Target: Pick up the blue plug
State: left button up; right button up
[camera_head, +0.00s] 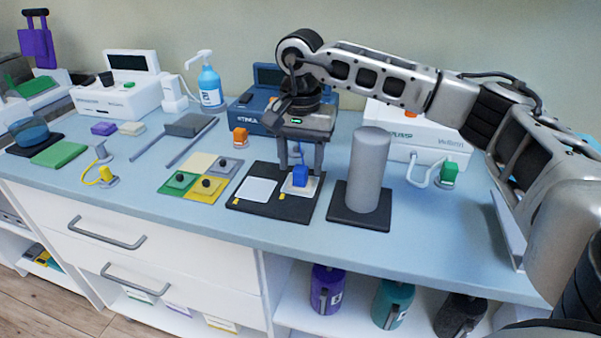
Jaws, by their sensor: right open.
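The blue plug (300,175) stands on a white pad on the right half of a black tray (265,207) on the counter. My right gripper (301,168) points down over the plug. Its jaws are open, and the fingertips are close to the plug's top, one toward each side. I cannot tell whether they touch it. My left gripper is not in view.
A grey cylinder (368,170) on a dark base stands just right of the plug. Coloured tiles with black knobs (207,183) lie to the left. The counter's front strip is clear.

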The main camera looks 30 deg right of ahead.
jog(key=shift+f, duration=1.25)
jog(key=c, duration=0.9)
jog(key=shift+o, duration=0.2)
